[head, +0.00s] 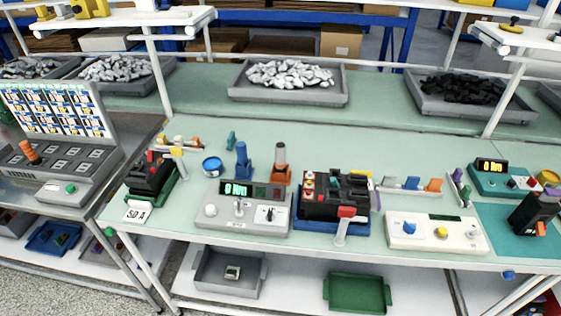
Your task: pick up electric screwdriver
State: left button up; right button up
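No gripper of mine shows in the head view. Either may be the electric screwdriver; I cannot tell which at this size. Nothing is touching them from above.
The grey test unit (222,222) with a green display stands in front. A black device in a blue tray (320,226) is to its right, then a white control box (462,236). Parts bins (240,92) line the back. The green tabletop (330,140) is clear behind the tools.

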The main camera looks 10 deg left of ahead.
aim_at(279, 146)
jog(key=i+j+u, duration=0.15)
jog(key=i+j, duration=0.15)
jog(key=j, duration=0.25)
jog(key=i+j+u, duration=0.15)
jog(key=i+j, duration=0.2)
jog(key=j, duration=0.15)
jog(key=i+j+u, duration=0.15)
jog(key=i+j, duration=0.2)
jog(key=j+z, duration=0.1)
jog(key=z, duration=1.2)
jog(key=l+u, duration=0.15)
